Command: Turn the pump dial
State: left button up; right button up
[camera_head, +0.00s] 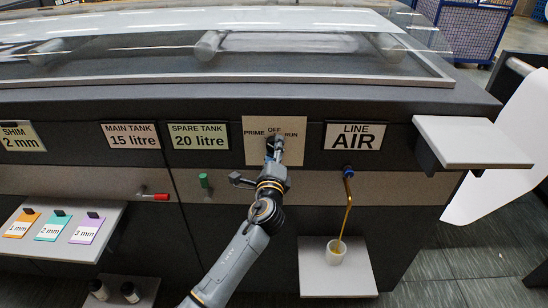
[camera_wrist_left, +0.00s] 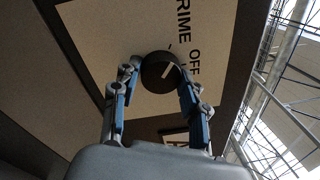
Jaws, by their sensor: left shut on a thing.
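The pump dial (camera_wrist_left: 158,74) is a round black knob with a white pointer line, on a pale panel (camera_head: 262,124) marked PRIME, OFF and RUN. In the left wrist view the pointer slants to the upper right, toward the side between PRIME and OFF; its exact setting is hard to tell. My left gripper (camera_head: 273,146) reaches the panel from below. In the left wrist view its two blue-grey fingers (camera_wrist_left: 157,84) are shut on the dial, one at each side. In the head view the gripper mostly hides the dial. My right gripper is not in view.
A grey shelf (camera_head: 470,140) juts out farther right.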

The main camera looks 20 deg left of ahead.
pick_arm(q)
jog(key=shift+n+b, duration=0.5)
jog(key=shift+n, duration=0.2)
jog(key=o, duration=1.1)
jog(key=shift+o, duration=0.2)
jog(key=r+v, duration=0.1)
jog(key=v, duration=1.1)
jog(key=shift+f, duration=0.45)
jog(key=shift+w+d+f, duration=0.1)
